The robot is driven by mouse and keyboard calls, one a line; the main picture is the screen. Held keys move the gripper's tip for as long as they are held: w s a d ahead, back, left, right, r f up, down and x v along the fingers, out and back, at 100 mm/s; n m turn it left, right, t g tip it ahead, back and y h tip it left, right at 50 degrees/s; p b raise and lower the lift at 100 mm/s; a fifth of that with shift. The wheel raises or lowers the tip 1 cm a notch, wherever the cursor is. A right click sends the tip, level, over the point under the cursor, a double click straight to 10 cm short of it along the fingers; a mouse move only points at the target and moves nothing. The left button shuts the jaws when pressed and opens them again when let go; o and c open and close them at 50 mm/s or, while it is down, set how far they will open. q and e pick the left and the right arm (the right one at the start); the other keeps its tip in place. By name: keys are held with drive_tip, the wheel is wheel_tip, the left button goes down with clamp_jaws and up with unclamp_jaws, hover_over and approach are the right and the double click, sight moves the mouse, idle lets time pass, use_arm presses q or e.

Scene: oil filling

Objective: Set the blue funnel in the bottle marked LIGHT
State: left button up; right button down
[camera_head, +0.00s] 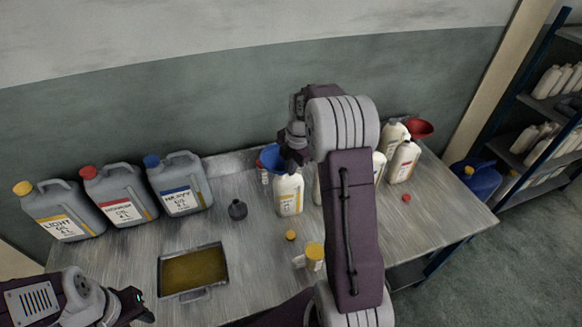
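The blue funnel (270,157) shows at the back middle of the table, right beside my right gripper (291,157). The gripper's dark fingers overlap the funnel's right side; whether they grip it is unclear. A white bottle (289,196) stands upright just below the gripper, its top partly covered. Further white bottles (379,167) stand to the right, partly behind my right arm. Their small labels are unreadable, so I cannot tell which bottle is marked LIGHT. A grey can (60,213) with a yellow cap reads LIGHT OIL. My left gripper (134,303) is low at the left, away from these things.
Grey cans with red (120,197) and blue (180,185) caps stand at the back left. An oil tray (193,246), a dark small pot (237,209) and a yellow-topped container (315,256) are in front. A red funnel (420,128) is at the back right.

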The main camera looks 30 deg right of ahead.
drive_tip(key=c, duration=1.6)
unclamp_jaws()
drive_tip(key=r, duration=0.3)
drive_tip(key=s+r+b, duration=0.1)
drive_tip(key=r, duration=0.5)
drive_tip(key=shift+s+d, duration=0.1)
drive_tip(key=shift+s, duration=0.25)
